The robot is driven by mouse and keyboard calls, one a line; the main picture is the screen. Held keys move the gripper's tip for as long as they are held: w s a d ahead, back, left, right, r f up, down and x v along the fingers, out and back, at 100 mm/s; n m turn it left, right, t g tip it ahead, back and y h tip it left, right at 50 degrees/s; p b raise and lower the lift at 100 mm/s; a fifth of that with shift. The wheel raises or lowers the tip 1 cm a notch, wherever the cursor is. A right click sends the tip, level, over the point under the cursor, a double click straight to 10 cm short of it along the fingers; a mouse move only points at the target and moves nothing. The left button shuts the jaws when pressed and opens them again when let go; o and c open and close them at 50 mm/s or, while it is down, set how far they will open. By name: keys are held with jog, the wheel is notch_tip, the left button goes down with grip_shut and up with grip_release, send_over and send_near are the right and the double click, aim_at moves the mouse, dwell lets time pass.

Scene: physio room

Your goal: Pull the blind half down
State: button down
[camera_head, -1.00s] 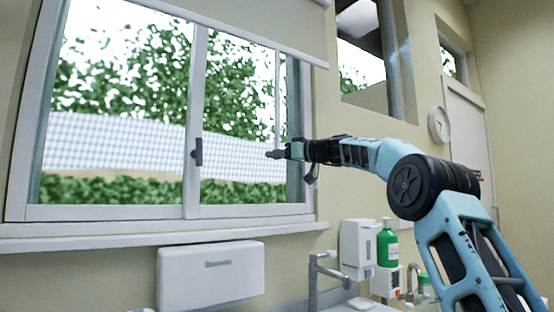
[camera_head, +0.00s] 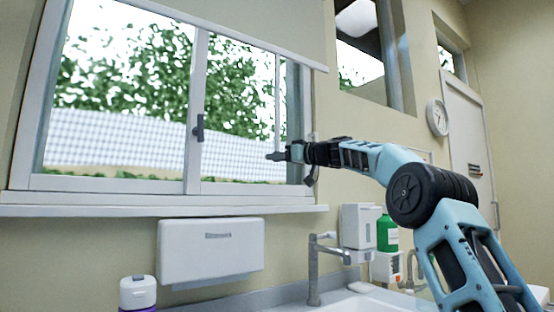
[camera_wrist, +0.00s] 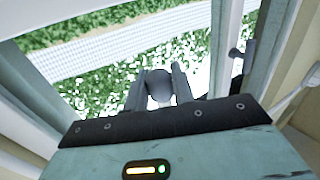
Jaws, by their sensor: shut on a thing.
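The blind (camera_head: 250,25) is a beige sheet with a pale bottom bar. It covers the top of the window in the head view, and its upper part is out of frame. My gripper (camera_head: 276,156) is in front of the right pane, well below the bar. A thin pale vertical line, seemingly the blind's cord (camera_head: 278,100), runs from near the bar down to the gripper tips. In the wrist view my gripper (camera_wrist: 159,88) is shut on a rounded grey pull (camera_wrist: 160,90) between its two fingers.
The window sill (camera_head: 160,211) runs below the gripper. A dark latch (camera_head: 198,128) is on the middle window frame. Below are a white wall dispenser (camera_head: 210,248), a tap (camera_head: 315,268), a green bottle (camera_head: 387,233) and a white bottle with a purple band (camera_head: 138,293).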

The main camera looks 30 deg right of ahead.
jog(key=c, duration=1.2)
grip_release()
jog(key=b+v, duration=0.5)
jog(key=v, duration=1.2)
jog(key=shift+s+b, duration=0.2)
jog(key=shift+b, duration=0.15)
jog(key=shift+d, duration=0.1)
